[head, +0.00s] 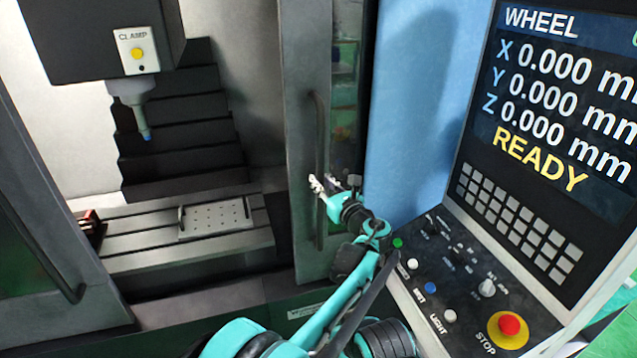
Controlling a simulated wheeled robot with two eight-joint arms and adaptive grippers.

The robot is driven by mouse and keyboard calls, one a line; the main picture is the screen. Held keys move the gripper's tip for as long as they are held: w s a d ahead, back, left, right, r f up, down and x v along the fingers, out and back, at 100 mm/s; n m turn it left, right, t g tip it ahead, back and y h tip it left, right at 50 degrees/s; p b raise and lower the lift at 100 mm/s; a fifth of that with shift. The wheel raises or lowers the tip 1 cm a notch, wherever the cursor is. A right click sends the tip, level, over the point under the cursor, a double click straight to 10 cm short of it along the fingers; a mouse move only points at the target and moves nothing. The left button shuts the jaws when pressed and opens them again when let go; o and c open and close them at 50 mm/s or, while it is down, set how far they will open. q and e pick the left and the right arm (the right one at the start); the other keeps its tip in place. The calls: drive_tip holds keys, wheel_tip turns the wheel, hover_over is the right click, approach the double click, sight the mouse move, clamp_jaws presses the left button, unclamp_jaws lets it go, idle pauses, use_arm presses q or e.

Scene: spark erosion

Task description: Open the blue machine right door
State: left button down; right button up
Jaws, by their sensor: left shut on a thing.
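The machine's right door (300,100) has a grey frame with a dark window on its right side. It stands at the right of the opening, which shows the machine's interior. Its long vertical dark handle (320,125) is on the frame. My left gripper (317,184) is shut on this handle at about mid-height, its teal and black arm reaching up from the bottom of the head view. The fingertips are small and partly merge with the handle. My right gripper is not in view.
The left door's handle (55,255) shows at the lower left. Inside are the spindle head (105,40) and the slotted worktable (150,225) with a perforated plate (215,217). The control panel (520,170) with its red stop button (509,324) stands close right of my arm.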

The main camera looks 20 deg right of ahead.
sight(322, 151)
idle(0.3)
use_arm(q)
drive_tip(key=c, duration=1.4)
unclamp_jaws()
drive_tip(key=shift+o, duration=0.2)
drive_tip(key=shift+r, duration=0.1)
wheel_tip(322, 151, up, 10)
drive_tip(key=shift+f, duration=0.1)
